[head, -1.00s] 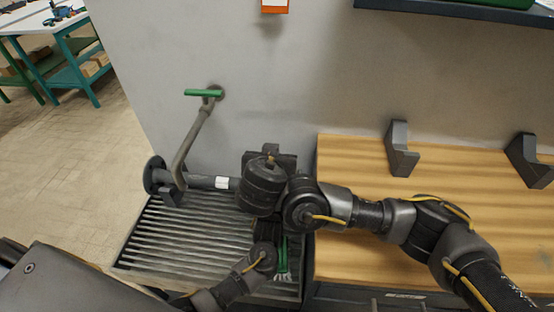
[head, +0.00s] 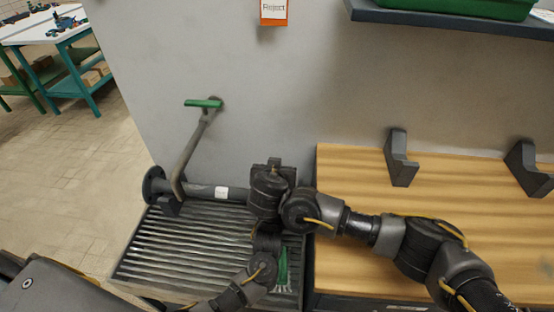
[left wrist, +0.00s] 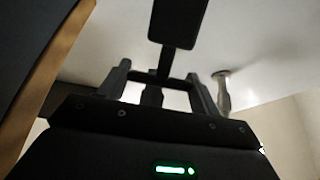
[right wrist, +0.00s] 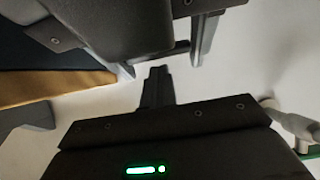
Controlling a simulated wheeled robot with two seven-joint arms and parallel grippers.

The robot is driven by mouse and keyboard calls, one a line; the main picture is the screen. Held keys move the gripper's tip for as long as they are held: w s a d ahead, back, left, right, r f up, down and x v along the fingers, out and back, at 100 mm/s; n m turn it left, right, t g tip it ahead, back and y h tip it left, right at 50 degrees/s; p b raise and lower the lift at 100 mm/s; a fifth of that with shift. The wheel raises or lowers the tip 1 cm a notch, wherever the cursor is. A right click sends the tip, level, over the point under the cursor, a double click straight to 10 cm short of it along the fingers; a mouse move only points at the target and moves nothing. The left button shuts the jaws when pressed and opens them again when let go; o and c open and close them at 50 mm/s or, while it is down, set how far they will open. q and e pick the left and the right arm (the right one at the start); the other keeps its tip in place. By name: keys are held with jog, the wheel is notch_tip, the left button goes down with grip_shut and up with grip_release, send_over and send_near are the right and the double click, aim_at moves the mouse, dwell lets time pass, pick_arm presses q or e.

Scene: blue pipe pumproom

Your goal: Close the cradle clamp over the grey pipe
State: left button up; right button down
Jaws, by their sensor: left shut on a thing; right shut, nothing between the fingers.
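The grey pipe (head: 205,190) runs level above the grate, from a round flange at the left, and passes behind my right wrist. The cradle clamp is mostly hidden by my arms in the head view. In the left wrist view my left gripper (left wrist: 160,88) has its fingers on either side of a dark crossbar with a stem and plate (left wrist: 175,22), which looks like part of the clamp. My right gripper (right wrist: 157,88) is shut and empty, pointing at the wall, just above my left gripper. Whether it touches the clamp cannot be told.
A slatted grate (head: 180,245) lies under the pipe, with a green item (head: 282,266) at its right. A bent pipe with a green handle (head: 203,103) rises at the left. A wooden bench (head: 350,210) with two grey brackets (head: 400,158) is at the right.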

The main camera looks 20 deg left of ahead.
jog(key=shift+s+f, duration=0.25)
jog(key=shift+s, duration=0.05)
pick_arm(q)
jog(key=shift+r, duration=0.25)
pick_arm(e)
jog(key=shift+s+d+f, duration=0.15)
jog(key=shift+s+f, duration=0.65)
jog(key=shift+s, duration=0.15)
pick_arm(q)
jog(key=o, duration=1.1)
jog(key=shift+w, duration=0.1)
jog(key=shift+o, duration=1.2)
jog(key=shift+f, duration=0.1)
jog(key=shift+o, duration=0.2)
jog(key=shift+f, duration=0.1)
pick_arm(e)
jog(key=shift+w+r, duration=0.1)
jog(key=shift+w, duration=0.05)
